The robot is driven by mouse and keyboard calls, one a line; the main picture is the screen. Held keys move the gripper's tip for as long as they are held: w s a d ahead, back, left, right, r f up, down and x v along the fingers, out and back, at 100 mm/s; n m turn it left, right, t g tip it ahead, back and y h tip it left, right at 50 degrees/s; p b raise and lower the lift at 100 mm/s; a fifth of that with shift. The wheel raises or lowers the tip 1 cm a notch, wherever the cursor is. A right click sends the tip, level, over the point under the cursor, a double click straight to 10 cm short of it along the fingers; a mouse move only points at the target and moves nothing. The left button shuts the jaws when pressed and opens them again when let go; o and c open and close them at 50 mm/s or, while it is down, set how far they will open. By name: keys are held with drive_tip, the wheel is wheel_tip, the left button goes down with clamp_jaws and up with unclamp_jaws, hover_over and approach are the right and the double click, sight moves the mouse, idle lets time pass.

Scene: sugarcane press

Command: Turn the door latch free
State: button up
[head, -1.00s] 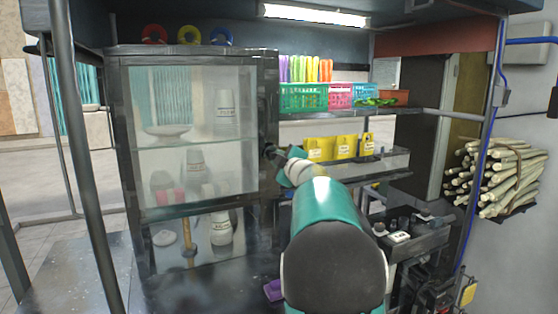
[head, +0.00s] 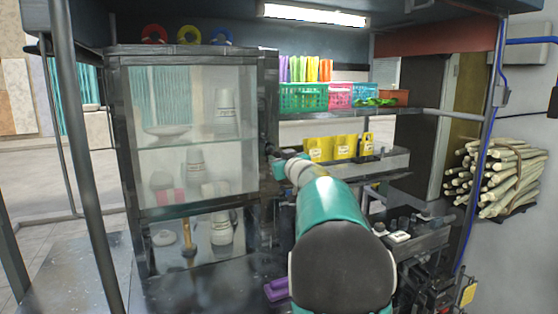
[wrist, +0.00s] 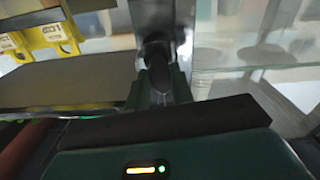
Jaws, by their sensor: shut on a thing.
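The glass-fronted cabinet door (head: 195,140) stands at the left in the head view and looks closed. Its dark latch (wrist: 155,52) shows in the wrist view on the metal door frame (wrist: 180,22). My gripper (wrist: 158,92) is shut on the latch, with its fingers on either side of the dark handle. In the head view my gripper (head: 273,158) reaches the right edge of the cabinet at mid height. The latch is small and mostly hidden there, so its exact angle is hard to tell.
Bottles and a mallet (head: 188,240) stand behind the glass. Colored rings (head: 190,35) lie on top of the cabinet. A shelf to the right holds baskets (head: 303,97), with yellow packets (head: 345,146) below. A purple item (head: 277,289) lies low near my arm. Cane (head: 500,178) is stacked at right.

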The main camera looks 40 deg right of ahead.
drive_tip(key=shift+m, duration=0.6)
drive_tip(key=o, duration=1)
drive_tip(key=v, duration=1.3)
drive_tip(key=shift+s+a, duration=0.15)
drive_tip(key=shift+s, duration=0.2)
drive_tip(key=shift+a+r, duration=0.1)
